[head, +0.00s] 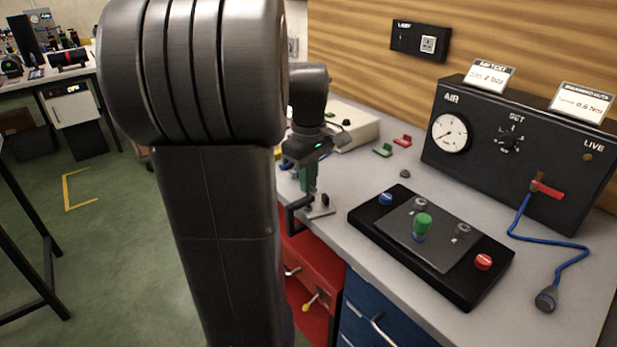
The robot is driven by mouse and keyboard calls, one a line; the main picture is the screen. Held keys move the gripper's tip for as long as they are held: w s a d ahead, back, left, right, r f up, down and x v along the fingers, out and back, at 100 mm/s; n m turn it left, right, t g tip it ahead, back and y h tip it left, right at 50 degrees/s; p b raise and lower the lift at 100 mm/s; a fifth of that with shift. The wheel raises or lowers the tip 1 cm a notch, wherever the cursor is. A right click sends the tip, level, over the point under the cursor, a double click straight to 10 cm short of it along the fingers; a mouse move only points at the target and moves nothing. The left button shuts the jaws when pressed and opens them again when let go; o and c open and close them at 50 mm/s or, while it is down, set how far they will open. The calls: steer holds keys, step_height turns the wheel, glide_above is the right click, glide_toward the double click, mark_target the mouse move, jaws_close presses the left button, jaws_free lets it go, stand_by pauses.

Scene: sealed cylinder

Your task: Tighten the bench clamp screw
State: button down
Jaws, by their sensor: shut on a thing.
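My gripper (307,160) is at the bench's left edge, partly behind my own arm. It points down and is shut on a green piece (308,179), mostly hidden by the gripper. Just below is what looks like the bench clamp (319,209), a grey metal plate with a dark knob on the bench edge. A dark bracket (292,213) hangs over the edge beside it. I cannot make out the clamp screw, nor whether the green piece touches the clamp.
A black panel with a green knob (422,226) lies on the grey bench (400,316). A black air box (520,150) with a gauge stands behind it, its blue hose lying on the bench. Red and green small parts (383,150) lie farther back. Red drawers (308,262) are below the edge.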

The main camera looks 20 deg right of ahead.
steer(key=shift+r+m+p, duration=0.2)
steer(key=shift+m+p, duration=0.4)
steer(key=shift+p, duration=0.05)
steer(key=shift+f+m+p, duration=0.2)
steer(key=shift+m+p, duration=0.15)
steer(key=shift+m, duration=0.35)
steer(key=c, duration=1.4)
jaws_free()
steer(key=shift+c, duration=0.2)
step_height(320, 180, up, 14)
steer(key=p, duration=0.1)
steer(key=shift+p, duration=0.35)
steer(key=shift+f, duration=0.1)
